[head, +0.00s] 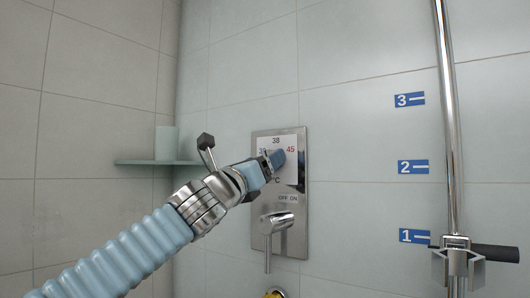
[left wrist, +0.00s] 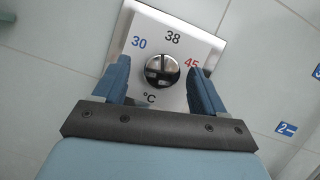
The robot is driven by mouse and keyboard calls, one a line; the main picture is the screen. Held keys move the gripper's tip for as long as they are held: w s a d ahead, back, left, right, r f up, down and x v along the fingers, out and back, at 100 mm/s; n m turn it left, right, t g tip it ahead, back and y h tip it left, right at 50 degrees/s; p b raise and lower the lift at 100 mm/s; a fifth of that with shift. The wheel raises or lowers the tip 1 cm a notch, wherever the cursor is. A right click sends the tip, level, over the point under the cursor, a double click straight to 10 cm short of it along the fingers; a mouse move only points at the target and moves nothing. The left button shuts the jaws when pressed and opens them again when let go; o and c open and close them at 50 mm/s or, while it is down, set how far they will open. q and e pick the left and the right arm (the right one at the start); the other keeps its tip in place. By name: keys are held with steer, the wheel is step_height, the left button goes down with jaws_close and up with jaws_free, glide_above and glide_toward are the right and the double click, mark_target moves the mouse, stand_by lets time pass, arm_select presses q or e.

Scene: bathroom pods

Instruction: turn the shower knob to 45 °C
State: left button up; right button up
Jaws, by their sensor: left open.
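The shower knob (left wrist: 162,70) is round and chrome, on a metal wall plate (head: 262,222) with a white dial marked 30, 38 and 45. In the left wrist view its dark pointer line points up at 38. My left gripper (head: 268,165) reaches the dial from the left and hides the knob in the head view. In the left wrist view its two blue fingers (left wrist: 160,67) are open, one on each side of the knob, with visible gaps. The red 45 shows just beyond the right finger. My right gripper is not in view.
A chrome lever (head: 276,222) marked OFF ON sits lower on the plate. A vertical rail (head: 447,120) with a slider (head: 457,262) stands at the right, beside blue labels 1 to 3.

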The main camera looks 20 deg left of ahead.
arm_select(q)
steer(key=shift+w+d+r, duration=0.15)
steer(key=shift+w+r, duration=0.05)
steer(key=shift+w, duration=0.25)
steer(key=c, duration=1.1)
steer(key=shift+o, duration=0.2)
